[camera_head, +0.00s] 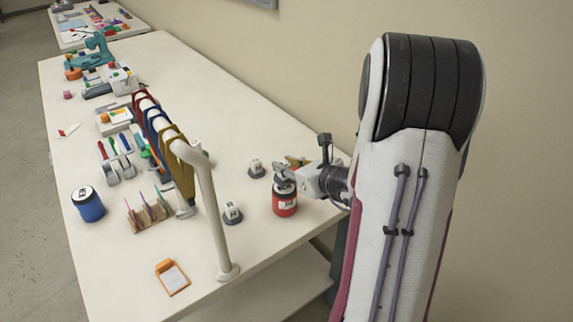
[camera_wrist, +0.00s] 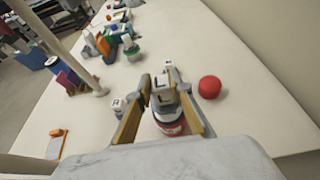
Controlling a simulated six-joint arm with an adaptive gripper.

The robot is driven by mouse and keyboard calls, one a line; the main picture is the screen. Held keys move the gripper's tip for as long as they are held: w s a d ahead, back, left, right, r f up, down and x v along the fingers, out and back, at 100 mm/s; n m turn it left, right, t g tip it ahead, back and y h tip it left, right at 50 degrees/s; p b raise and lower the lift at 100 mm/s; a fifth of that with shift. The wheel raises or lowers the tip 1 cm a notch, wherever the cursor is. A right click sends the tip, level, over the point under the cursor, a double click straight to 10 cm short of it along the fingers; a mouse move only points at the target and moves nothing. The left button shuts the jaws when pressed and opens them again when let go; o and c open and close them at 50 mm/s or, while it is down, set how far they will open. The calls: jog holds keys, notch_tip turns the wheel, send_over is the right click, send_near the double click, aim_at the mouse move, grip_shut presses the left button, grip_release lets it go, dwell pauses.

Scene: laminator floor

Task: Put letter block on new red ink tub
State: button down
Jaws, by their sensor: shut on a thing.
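My gripper (camera_head: 284,175) is at the right part of the table, over the red ink tub (camera_head: 286,204). In the wrist view the two yellow-padded fingers (camera_wrist: 160,80) are shut on a small white letter block (camera_wrist: 161,82) with dark marks. The red tub (camera_wrist: 170,126) shows below the block between the fingers, its top partly hidden. I cannot tell whether the block touches the tub. In the head view the gripper mostly hides the held block.
Two other small white blocks on dark bases stand nearby, one behind (camera_head: 256,168) and one left (camera_head: 232,213). A red round object (camera_wrist: 209,87) lies beside the gripper. A white rail post (camera_head: 215,225) stands left. A blue tub (camera_head: 88,204) and orange clipboard (camera_head: 172,277) are farther left.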

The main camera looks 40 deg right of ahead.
jog(key=shift+f, duration=0.55)
jog(key=c, duration=1.8)
grip_release()
jog(key=shift+r, duration=0.1)
jog(key=shift+r, duration=0.4)
jog(key=shift+s+r, duration=0.2)
jog(key=shift+v, duration=3.5)
